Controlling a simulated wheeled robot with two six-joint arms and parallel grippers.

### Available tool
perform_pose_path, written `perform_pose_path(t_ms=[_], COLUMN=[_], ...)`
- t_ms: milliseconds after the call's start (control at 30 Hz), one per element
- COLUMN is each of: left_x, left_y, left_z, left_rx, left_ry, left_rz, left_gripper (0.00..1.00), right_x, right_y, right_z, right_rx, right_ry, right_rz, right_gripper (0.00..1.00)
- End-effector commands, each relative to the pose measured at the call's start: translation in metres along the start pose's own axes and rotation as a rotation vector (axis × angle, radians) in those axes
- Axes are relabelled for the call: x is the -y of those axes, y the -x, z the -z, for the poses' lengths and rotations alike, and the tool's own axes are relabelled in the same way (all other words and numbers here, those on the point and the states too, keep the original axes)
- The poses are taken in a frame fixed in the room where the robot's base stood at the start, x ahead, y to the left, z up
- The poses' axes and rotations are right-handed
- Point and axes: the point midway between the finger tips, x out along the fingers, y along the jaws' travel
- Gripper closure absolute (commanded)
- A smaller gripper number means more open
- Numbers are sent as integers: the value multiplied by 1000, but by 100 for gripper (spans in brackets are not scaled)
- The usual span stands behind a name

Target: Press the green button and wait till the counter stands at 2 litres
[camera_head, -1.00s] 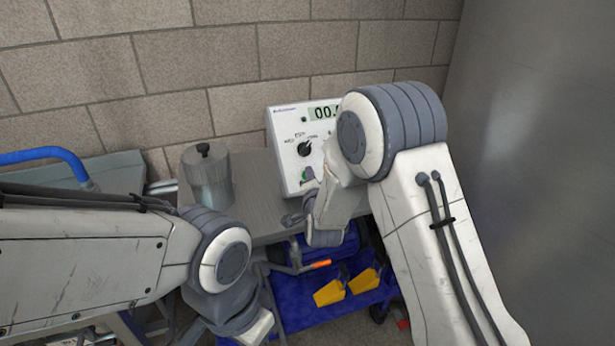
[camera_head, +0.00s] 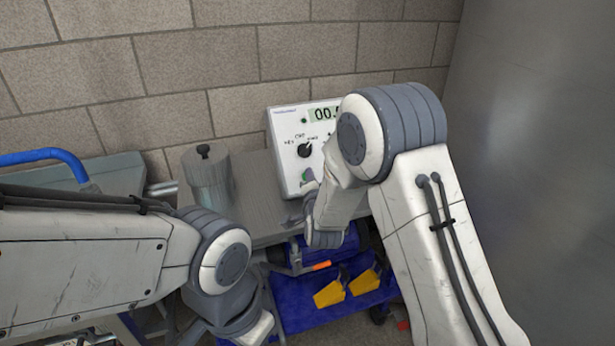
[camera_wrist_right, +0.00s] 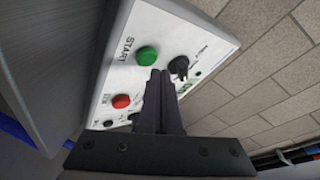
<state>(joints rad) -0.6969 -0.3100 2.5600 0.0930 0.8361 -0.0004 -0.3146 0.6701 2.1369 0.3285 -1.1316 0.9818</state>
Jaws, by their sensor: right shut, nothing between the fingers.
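The white control box (camera_head: 287,150) stands against the wall. Its counter (camera_head: 325,114) shows "00." and my right arm hides the remaining digits. The green button (camera_wrist_right: 147,56), beside the word START, shows whole in the right wrist view; in the head view a little of it (camera_head: 307,176) shows. A red button (camera_wrist_right: 121,101) lies near it. My right gripper (camera_wrist_right: 159,72) is shut and empty, its tips close beside the green button; I cannot tell whether they touch the panel. In the head view it (camera_head: 308,199) is mostly hidden. My left gripper's fingers do not show.
A black knob (camera_wrist_right: 179,66) sits close to the fingertips. A grey lidded container (camera_head: 207,180) stands left of the box. A blue cart shelf (camera_head: 290,313) with yellow scoops (camera_head: 330,293) is below. A grey wall closes the right side.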

Motion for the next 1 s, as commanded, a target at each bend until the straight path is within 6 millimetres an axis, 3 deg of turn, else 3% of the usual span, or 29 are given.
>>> perform_pose_path(t_ms=[733,1000], left_x=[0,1], left_y=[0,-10], left_z=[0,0], left_rx=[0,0], left_ry=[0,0], left_rz=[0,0], left_gripper=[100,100], right_x=[0,-5], right_y=[0,-6], right_z=[0,-4], right_rx=[0,0], right_ry=[0,0], right_rz=[0,0], right_gripper=[100,100])
